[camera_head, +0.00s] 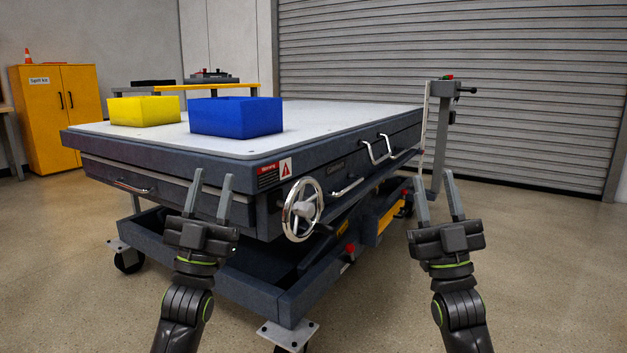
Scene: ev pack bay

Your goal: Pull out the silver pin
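I cannot make out a silver pin for certain in the head view. Silver parts on the lift table (330,120) are a handwheel (303,209) at its near corner, handles (379,149) on its right side and a bar handle (132,188) on its left side. My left gripper (212,182) is open and empty, in front of the table's near left side, left of the handwheel. My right gripper (436,182) is open and empty, right of the table and apart from it.
A yellow bin (145,111) and a blue bin (236,117) stand on the table top. A grey post (441,140) stands beyond the right side. A red knob (350,248) shows on the lower frame. The floor at right is clear.

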